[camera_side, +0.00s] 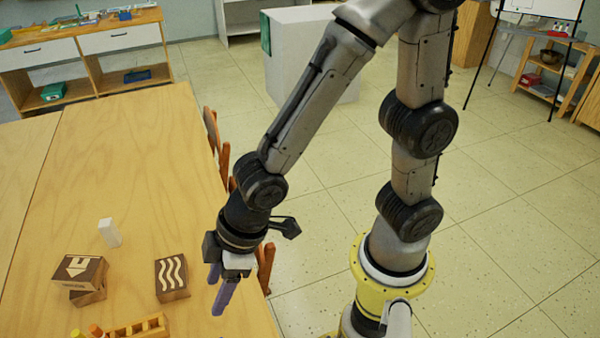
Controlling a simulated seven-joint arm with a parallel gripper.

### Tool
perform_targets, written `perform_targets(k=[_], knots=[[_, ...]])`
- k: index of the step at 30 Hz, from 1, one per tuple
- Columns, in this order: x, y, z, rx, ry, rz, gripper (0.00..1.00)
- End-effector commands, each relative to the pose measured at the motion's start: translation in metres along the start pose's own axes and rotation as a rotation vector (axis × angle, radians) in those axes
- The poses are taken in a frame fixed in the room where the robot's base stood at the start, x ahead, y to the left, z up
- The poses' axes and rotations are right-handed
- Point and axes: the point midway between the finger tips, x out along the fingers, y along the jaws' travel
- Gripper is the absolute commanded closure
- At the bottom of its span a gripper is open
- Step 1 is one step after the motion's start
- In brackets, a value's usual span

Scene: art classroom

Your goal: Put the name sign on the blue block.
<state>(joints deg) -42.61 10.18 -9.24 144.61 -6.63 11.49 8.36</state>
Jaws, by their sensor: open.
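My gripper (218,292) has purple fingers and hangs, open, near the table's right edge, right of a brown block with white wavy lines (172,278). Nothing shows between its fingers. A small white upright piece (109,232) stands on the table to the left; I cannot tell whether it is the name sign. I see no block that is clearly blue on the table. A brown block with a white arrow (80,269) lies on top of another brown block (90,295), turned at an angle to it.
A wooden rack (140,328) with yellow and orange pegs beside it is cut off by the bottom edge. The wooden table (130,150) is clear behind the blocks. Chairs (213,135) stand along its right side.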

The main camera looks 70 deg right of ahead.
Motion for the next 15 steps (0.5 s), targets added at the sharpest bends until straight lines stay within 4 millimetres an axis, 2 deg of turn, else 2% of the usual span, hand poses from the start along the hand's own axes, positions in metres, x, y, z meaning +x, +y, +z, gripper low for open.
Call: perform_targets(k=[1,6,10,15], knots=[[-0.018,0.019,0.0,0.051,0.018,0.024,0.41],[-0.079,0.077,0.023,0.224,0.041,0.11,0.41],[-0.123,0.106,0.054,0.353,0.054,0.171,0.41],[-0.17,0.121,0.1,0.506,0.071,0.24,0.41]])
